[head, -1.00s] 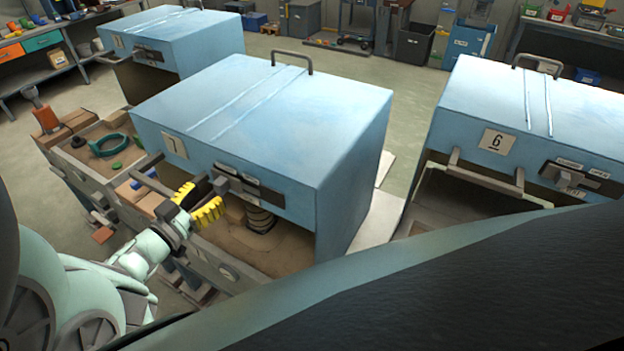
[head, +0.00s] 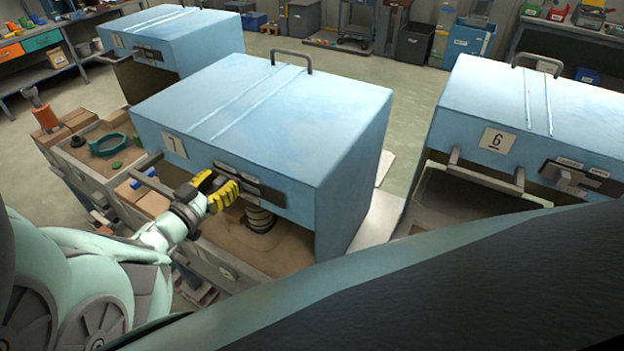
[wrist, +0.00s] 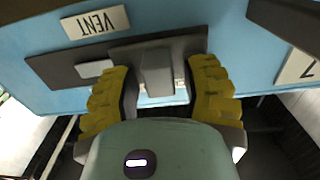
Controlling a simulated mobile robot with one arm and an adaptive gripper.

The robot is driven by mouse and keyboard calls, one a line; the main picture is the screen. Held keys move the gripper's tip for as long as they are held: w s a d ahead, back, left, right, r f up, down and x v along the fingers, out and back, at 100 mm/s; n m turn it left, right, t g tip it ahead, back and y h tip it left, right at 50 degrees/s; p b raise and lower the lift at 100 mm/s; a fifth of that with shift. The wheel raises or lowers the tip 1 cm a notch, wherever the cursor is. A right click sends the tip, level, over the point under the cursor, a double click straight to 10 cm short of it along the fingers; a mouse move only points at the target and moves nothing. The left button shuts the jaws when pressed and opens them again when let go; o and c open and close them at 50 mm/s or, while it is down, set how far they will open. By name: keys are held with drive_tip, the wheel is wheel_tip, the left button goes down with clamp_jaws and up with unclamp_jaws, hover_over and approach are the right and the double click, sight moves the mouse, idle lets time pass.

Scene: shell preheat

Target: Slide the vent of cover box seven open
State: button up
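Cover box seven (head: 250,130) is a blue box with a 7 plate on its front. Its dark vent track (wrist: 60,70) shows in the wrist view, with the VENT label (wrist: 96,22) upside down beside it. The grey vent slider knob (wrist: 157,73) stands out from the track. My gripper (wrist: 162,98) is at the front of the box with its yellow fingers apart, one on each side of the knob. A gap shows between knob and fingers. In the head view my gripper (head: 222,188) hides the knob.
A handle bar (head: 148,182) juts from the box's front left, close to my gripper. Below is an open sandy bed with a dark coiled piece (head: 261,218). Cover box six (head: 540,110) stands at the right, apart from box seven.

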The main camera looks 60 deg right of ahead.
clamp_jaws()
drive_tip(key=shift+a, duration=0.1)
drive_tip(key=shift+s+d+p, duration=0.2)
drive_tip(key=shift+s+p, duration=0.75)
drive_tip(key=shift+s, duration=0.9)
drive_tip(key=shift+s+d+p, duration=0.15)
drive_tip(key=shift+s+p, duration=0.75)
drive_tip(key=shift+s, duration=0.95)
drive_tip(key=shift+o, duration=1.2)
unclamp_jaws()
approach(256, 186)
drive_tip(key=shift+s+a, duration=0.2)
drive_tip(key=shift+a, duration=2.45)
